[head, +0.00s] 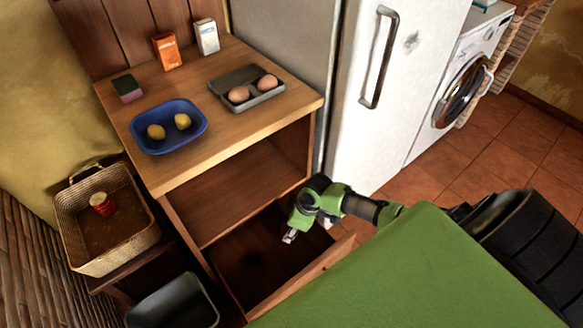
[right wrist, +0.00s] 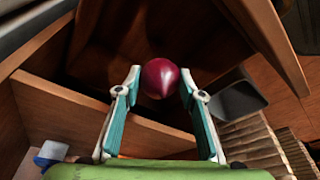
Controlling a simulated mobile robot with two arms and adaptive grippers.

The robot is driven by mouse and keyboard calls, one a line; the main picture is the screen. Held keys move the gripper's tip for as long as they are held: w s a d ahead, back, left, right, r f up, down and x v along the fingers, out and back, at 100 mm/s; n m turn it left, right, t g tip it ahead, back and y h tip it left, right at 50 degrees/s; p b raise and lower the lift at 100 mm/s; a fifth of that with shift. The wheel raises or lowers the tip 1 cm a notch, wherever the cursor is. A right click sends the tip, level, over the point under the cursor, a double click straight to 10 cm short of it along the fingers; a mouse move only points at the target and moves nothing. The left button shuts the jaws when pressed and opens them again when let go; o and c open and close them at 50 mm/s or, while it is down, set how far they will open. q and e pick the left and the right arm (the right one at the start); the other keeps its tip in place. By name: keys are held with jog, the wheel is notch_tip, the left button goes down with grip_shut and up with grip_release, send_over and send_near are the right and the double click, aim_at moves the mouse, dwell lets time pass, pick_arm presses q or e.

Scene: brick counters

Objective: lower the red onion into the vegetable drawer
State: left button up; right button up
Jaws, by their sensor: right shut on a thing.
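The red onion (right wrist: 160,78) shows in the right wrist view between the fingertips of my right gripper (right wrist: 160,85). The gripper is shut on it, with one finger at each side. In the head view my right gripper (head: 290,237) reaches down over the open vegetable drawer (head: 336,255), below the counter top. The onion is hidden in the head view. The dark drawer interior also shows in the right wrist view, around and beyond the onion. I cannot tell how far the onion is from the drawer floor. My left gripper is not in view.
The wooden counter (head: 215,165) holds a blue tray (head: 137,118) with two yellow items, a grey egg tray (head: 268,97), two small boxes and a sponge. A wicker basket (head: 118,258) and a grey bin (head: 180,308) stand at left. The white fridge (head: 345,140) stands close at right.

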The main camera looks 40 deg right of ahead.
pick_arm(q)
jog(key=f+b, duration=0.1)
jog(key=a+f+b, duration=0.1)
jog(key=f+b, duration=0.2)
jog(key=b, duration=0.1)
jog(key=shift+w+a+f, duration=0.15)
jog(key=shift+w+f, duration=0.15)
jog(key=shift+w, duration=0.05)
pick_arm(e)
notch_tip(320, 180, down, 8)
jog(key=shift+r, duration=0.25)
pick_arm(q)
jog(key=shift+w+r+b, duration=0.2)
jog(key=shift+b, duration=0.6)
pick_arm(e)
jog(key=shift+f, duration=0.9)
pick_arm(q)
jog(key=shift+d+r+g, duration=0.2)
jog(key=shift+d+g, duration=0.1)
pick_arm(e)
jog(key=shift+f, duration=0.25)
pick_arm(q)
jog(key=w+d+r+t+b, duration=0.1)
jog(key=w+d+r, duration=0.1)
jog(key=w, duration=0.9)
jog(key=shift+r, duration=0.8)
pick_arm(e)
jog(key=shift+f, duration=0.8)
